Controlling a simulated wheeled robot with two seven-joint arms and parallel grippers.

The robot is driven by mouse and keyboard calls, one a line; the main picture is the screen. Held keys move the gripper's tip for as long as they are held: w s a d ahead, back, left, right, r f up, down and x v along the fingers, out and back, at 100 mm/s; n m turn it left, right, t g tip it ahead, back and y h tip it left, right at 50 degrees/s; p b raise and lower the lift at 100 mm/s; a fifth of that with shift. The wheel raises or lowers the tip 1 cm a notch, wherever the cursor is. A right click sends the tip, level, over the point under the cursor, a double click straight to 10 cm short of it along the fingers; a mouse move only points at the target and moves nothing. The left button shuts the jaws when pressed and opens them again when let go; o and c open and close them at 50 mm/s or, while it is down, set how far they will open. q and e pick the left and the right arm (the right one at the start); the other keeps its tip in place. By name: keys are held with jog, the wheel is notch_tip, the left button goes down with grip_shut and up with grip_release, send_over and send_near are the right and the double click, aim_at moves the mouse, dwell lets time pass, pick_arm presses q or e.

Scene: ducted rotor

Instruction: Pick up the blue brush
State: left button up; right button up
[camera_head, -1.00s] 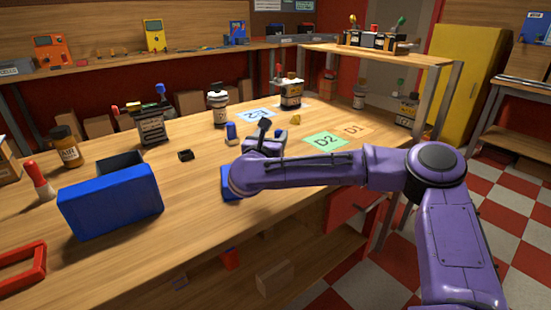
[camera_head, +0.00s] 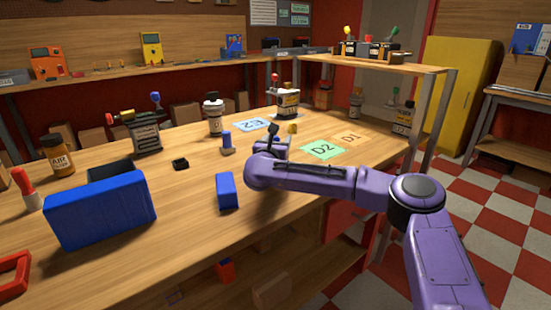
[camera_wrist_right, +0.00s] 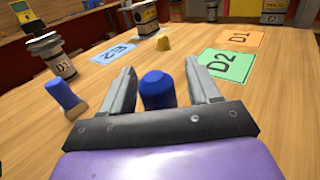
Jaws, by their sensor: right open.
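A small upright piece with a blue handle and a pale flared foot, like a brush, stands on the workbench (camera_head: 185,222) in the head view (camera_head: 227,142). It also shows at the left in the right wrist view (camera_wrist_right: 62,94). A second blue, round-topped piece (camera_wrist_right: 157,88) shows between the jaws of my right gripper (camera_wrist_right: 158,76); its lower part is hidden. I cannot tell which of the two is the blue brush. My right gripper (camera_head: 278,146) is open, with a finger either side of the round-topped piece and no clear contact. My left gripper is not in view.
A blue bin (camera_head: 100,215) and a blue block (camera_head: 227,191) lie left of my right arm. A white-capped bottle (camera_head: 214,118), a yellow piece (camera_wrist_right: 163,43) and the green D2 card (camera_head: 320,151) are near the gripper. A raised shelf (camera_head: 375,63) stands behind.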

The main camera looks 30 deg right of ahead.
jog(key=c, duration=1)
jog(key=shift+r, duration=0.15)
jog(key=shift+c, duration=0.2)
